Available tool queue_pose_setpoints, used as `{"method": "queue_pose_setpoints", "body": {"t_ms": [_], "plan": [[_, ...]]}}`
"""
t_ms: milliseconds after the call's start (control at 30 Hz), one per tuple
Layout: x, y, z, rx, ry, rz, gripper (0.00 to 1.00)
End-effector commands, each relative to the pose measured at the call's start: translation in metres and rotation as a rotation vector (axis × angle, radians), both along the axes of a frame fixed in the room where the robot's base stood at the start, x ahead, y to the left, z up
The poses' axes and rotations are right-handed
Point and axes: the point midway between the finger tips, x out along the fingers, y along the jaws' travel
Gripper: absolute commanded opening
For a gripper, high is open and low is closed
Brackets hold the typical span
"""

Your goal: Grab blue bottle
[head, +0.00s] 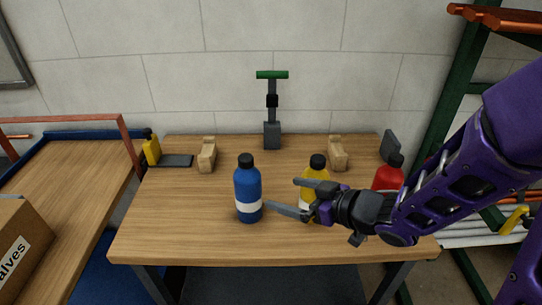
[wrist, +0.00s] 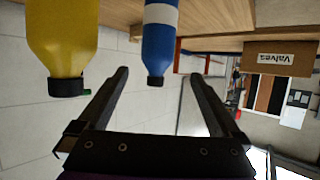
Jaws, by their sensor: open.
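The blue bottle (head: 247,184) with a black cap and a white band stands upright on the wooden table (head: 180,235), left of my gripper (head: 282,196). My gripper is open and empty, its fingers pointing left toward the bottle, with the lower fingertip close to its right side. Whether they touch cannot be told. In the wrist view, which appears upside down, the blue bottle (wrist: 160,40) is ahead, between the lines of the two fingers (wrist: 153,88) and beyond their tips.
A yellow bottle (head: 318,172) stands right behind my gripper, partly hidden; it is near in the wrist view (wrist: 60,45). A red bottle (head: 388,177) is partly behind my arm. Wooden blocks (head: 206,155) and a green-handled tool (head: 272,100) stand at the back. The table's front left is clear.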

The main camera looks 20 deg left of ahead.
Motion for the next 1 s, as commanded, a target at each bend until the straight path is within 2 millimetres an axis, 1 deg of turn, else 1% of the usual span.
{"method": "queue_pose_setpoints", "body": {"t_ms": [100,300,400,500,667,900,1000], "plan": [[0.008,0.021,-0.014,0.0,0.002,0.006,1.0],[0.025,0.057,-0.03,-0.001,0.001,0.004,1.0],[0.032,0.07,-0.036,-0.001,0.001,0.002,1.0],[0.037,0.079,-0.038,-0.001,0.001,0.001,1.0],[0.041,0.086,-0.042,-0.001,0.0,0.0,1.0],[0.056,0.114,-0.057,-0.002,0.001,0.002,1.0],[0.06,0.122,-0.059,-0.001,0.0,0.0,1.0]]}}
